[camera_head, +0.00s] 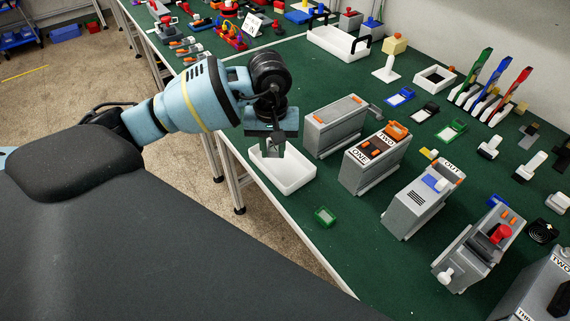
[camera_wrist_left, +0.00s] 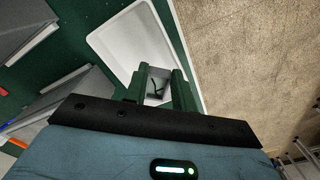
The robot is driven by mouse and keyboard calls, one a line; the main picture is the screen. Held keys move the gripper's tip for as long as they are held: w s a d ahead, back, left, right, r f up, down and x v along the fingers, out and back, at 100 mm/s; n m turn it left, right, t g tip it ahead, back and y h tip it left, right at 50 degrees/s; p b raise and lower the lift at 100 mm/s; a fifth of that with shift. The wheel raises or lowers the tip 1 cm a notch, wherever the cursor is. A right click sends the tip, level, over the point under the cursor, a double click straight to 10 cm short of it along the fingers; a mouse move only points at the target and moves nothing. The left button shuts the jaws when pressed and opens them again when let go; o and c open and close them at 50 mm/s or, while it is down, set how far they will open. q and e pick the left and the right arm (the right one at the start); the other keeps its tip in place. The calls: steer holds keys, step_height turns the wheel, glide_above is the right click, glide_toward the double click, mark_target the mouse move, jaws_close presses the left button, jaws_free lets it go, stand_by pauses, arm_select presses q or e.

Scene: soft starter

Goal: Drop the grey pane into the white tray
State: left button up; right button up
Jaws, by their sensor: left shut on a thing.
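The white tray (camera_head: 298,184) lies at the table's near left edge, and it also shows in the left wrist view (camera_wrist_left: 113,42). My left gripper (camera_head: 268,150) points down over the tray's back left part, and its fingers show in the wrist view (camera_wrist_left: 158,90). It is shut on a small grey piece with a dark mark, which looks like the grey pane (camera_wrist_left: 155,84). The pane is mostly hidden by the fingers and appears to be above the tray floor. My right gripper is not in view.
Grey device boxes (camera_head: 336,125) stand in a row right of the tray. A small green-framed pane (camera_head: 325,216) lies in front of it. Blue (camera_head: 400,97), black (camera_head: 424,113) and green (camera_head: 450,131) frames lie farther right.

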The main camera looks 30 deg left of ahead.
arm_select(q)
step_height(320, 180, down, 2)
steer(key=shift+f+b, duration=0.2)
steer(key=shift+b, duration=0.1)
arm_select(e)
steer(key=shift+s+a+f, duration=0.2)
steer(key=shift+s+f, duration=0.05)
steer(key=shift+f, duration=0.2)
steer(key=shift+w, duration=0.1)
arm_select(q)
steer(key=o, duration=1)
steer(key=shift+o, duration=0.2)
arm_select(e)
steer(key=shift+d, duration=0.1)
arm_select(q)
steer(key=shift+r, duration=0.3)
step_height(320, 180, up, 6)
steer(key=shift+r, duration=0.65)
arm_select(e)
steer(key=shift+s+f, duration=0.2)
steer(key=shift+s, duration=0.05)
